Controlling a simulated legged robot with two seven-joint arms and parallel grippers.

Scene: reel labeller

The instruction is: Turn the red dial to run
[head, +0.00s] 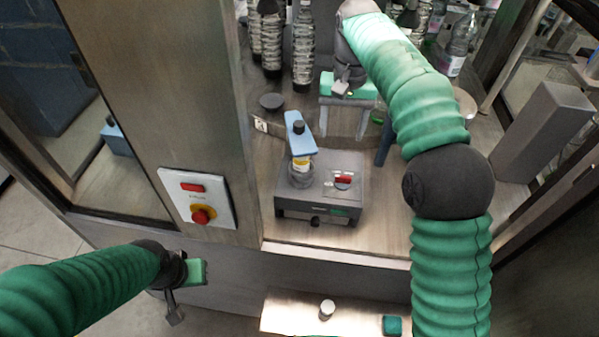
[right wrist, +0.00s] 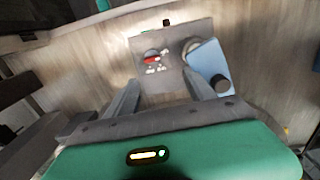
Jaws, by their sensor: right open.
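The red dial (head: 343,179) is on the top face of a small grey labeller (head: 318,205), right of a bottle under a blue arm. In the right wrist view the dial (right wrist: 152,59) shows as a red bar on a dark round base with small markings around it, too small to read. My right gripper (head: 343,134) is open and empty, behind the labeller and apart from the dial. In the right wrist view its two fingers (right wrist: 162,88) point toward the labeller (right wrist: 170,40). My left gripper (head: 186,284) is low at the left, outside the cabinet; its opening is unclear.
The blue arm (head: 298,135) rises beside the dial and also shows in the right wrist view (right wrist: 210,66). Several bottles (head: 303,50) stand behind. A wall panel (head: 198,197) with a red button is on the left post. A grey block (head: 545,130) stands at right. Wooden surface surrounds the labeller.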

